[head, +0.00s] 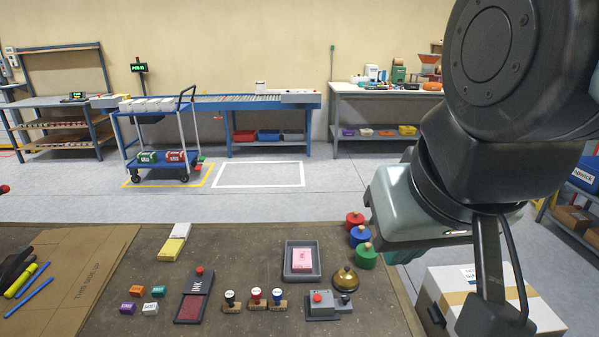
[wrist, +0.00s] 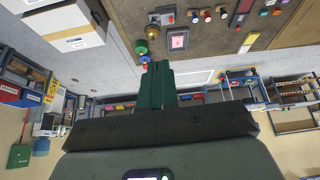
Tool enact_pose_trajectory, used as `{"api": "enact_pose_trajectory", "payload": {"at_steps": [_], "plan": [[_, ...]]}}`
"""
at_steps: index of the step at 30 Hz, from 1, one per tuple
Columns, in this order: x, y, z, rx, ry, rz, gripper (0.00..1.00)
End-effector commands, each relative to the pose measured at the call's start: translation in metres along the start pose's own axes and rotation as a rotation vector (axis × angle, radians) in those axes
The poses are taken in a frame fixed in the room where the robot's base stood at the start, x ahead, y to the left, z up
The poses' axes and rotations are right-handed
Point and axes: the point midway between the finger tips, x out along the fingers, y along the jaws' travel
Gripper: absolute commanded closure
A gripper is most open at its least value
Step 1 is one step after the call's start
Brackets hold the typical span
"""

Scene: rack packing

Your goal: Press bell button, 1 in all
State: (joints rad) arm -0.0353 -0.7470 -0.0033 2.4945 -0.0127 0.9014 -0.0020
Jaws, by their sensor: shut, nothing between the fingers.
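A brass dome bell (head: 345,278) with a small knob on top stands on the dark bench, right of the grey tray in the head view. It also shows near the top centre of the wrist view (wrist: 152,32). Just in front of it is a grey box with a red button (head: 318,298), which shows in the wrist view too (wrist: 168,15). My gripper (wrist: 157,64) has dark green fingers, shut and empty, pointing toward the bench and apart from the bell.
Red (head: 355,219), blue (head: 360,236) and green (head: 366,256) knobbed pieces stand behind the bell along the bench's right edge. A grey tray (head: 288,262) holds a pink card pack. Stamps (head: 256,298) and an ink pad (head: 194,300) lie left. A carton (head: 480,280) stands right.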

Motion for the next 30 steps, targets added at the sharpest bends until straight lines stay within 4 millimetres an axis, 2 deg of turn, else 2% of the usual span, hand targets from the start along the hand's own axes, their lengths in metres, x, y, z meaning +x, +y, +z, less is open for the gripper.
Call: {"api": "enact_pose_trajectory", "payload": {"at_steps": [11,14,17,19,23,30], "plan": [[0.001,-0.002,-0.003,0.002,-0.002,-0.006,1.0],[0.004,-0.009,-0.013,0.015,-0.01,-0.033,1.0],[0.01,-0.025,-0.036,0.041,-0.02,-0.088,1.0],[0.018,-0.038,-0.056,0.074,-0.034,-0.139,1.0],[0.049,-0.045,-0.085,0.22,-0.088,-0.207,1.0],[0.116,-0.048,-0.137,0.516,-0.166,-0.326,1.0]]}}
